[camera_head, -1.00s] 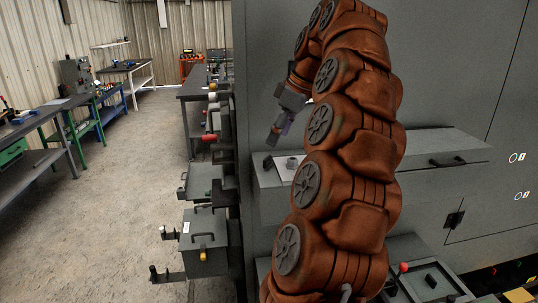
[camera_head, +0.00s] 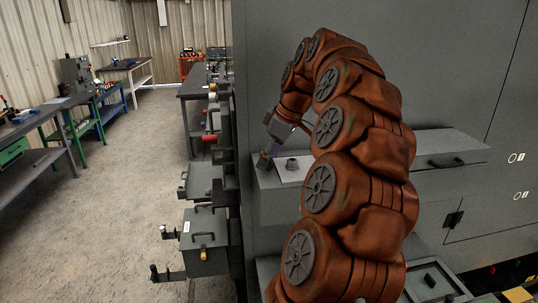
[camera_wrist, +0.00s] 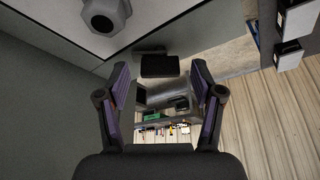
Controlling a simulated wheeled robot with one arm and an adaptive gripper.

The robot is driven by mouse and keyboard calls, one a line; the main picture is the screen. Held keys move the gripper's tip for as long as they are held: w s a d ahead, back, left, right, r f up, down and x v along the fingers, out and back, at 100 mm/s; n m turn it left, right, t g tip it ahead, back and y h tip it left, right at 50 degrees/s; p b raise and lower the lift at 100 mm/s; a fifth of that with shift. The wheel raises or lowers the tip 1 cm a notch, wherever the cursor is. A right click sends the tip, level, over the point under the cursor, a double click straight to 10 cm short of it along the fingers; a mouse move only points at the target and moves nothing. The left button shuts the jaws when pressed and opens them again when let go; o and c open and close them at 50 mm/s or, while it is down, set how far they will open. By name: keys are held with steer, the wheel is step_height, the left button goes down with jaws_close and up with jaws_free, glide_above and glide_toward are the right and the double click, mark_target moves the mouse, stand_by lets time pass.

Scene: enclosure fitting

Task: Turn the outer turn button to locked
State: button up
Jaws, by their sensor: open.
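A dark rectangular block (camera_wrist: 160,66), which looks like the outer turn button, shows between my fingertips in the wrist view. It lies just past the edge of a grey surface, and I cannot tell whether the fingers touch it. My gripper (camera_wrist: 160,78) is open, with one purple-padded finger on each side of the block. In the head view, my gripper (camera_head: 268,150) points down at the left end of a grey ledge (camera_head: 440,146). The small dark shape at its tips is too small to make out there.
A grey hexagonal knob (camera_head: 292,164) stands on a light plate to the right of my gripper; it also shows at the wrist view's top (camera_wrist: 104,14). A tall grey enclosure wall (camera_head: 450,70) rises behind. Boxes with handles (camera_head: 204,242) stick out at left. The floor (camera_head: 110,210) beyond is clear.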

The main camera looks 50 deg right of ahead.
steer(key=shift+c, duration=0.3)
steer(key=c, duration=1.1)
steer(key=shift+f+b, duration=0.15)
steer(key=shift+b, duration=0.3)
steer(key=shift+f+m+h+b, duration=0.1)
steer(key=shift+m+h+b, duration=0.2)
steer(key=shift+m+b, duration=0.45)
steer(key=m+h+b, duration=0.1)
steer(key=m+b, duration=0.2)
steer(key=b, duration=0.1)
steer(key=shift+a+f, duration=0.1)
steer(key=shift+a, duration=0.05)
steer(key=m+h+b, duration=0.1)
steer(key=m+b, duration=0.2)
steer(key=shift+m+h+b, duration=0.3)
steer(key=shift+m+b, duration=0.05)
steer(key=shift+a+r+m+h+b, duration=0.15)
steer(key=shift+m+h+b, duration=0.15)
steer(key=shift+m+b, duration=0.35)
steer(key=shift+d+r+m+h+b, duration=0.15)
steer(key=shift+m+h+b, duration=0.2)
steer(key=shift+m, duration=0.5)
steer(key=shift+a+g, duration=0.1)
steer(key=shift+g, duration=0.2)
